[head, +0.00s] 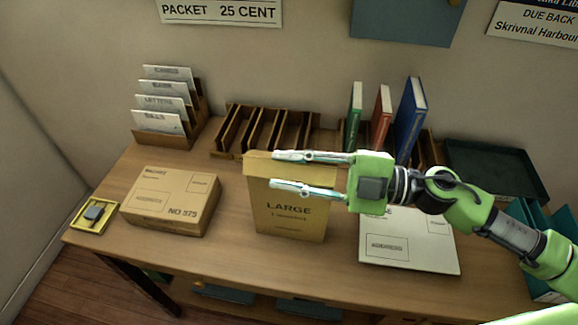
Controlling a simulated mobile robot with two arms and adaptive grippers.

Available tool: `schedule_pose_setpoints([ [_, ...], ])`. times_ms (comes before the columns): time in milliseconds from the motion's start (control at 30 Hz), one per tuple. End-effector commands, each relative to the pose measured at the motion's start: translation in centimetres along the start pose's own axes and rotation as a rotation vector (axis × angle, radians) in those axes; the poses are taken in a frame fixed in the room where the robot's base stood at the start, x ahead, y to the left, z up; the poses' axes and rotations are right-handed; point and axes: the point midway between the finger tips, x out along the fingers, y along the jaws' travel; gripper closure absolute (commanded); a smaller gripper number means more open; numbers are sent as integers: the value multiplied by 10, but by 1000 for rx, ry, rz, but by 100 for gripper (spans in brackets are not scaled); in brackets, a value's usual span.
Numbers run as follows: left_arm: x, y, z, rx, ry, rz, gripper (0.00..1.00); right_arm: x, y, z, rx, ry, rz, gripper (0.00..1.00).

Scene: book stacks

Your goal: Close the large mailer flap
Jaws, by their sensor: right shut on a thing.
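The large mailer (290,217) is a yellow-brown packet marked LARGE, standing upright at the middle of the table. Its top edge and flap area (262,167) lie at and between my right gripper's fingers, which partly cover them. I cannot tell how far the flap is folded. My right gripper (273,170) comes in from the right and is shut on the large mailer near its top, with one finger on the far side and one in front. My left gripper is not in view.
A brown parcel (172,200) lies to the left, beside a small yellow tray (94,216). A white mailer (408,243) lies to the right under my arm. Behind stand a letter rack (168,107), an empty wooden slot rack (262,130) and several upright books (411,115).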

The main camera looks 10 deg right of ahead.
Motion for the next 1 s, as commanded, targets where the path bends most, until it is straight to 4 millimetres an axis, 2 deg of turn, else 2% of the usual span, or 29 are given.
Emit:
schedule_pose_setpoints([
  [667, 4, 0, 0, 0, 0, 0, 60, 0, -5, 2, -66, -1, -3, 96],
  [700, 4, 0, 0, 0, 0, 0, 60, 0, -5, 2, -66, -1, -3, 64],
  [733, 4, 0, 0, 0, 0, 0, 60, 0, -5, 2, -66, -1, -3, 60],
  [1000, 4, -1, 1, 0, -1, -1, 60, 0, -4, 2, -67, -1, -1, 60],
])
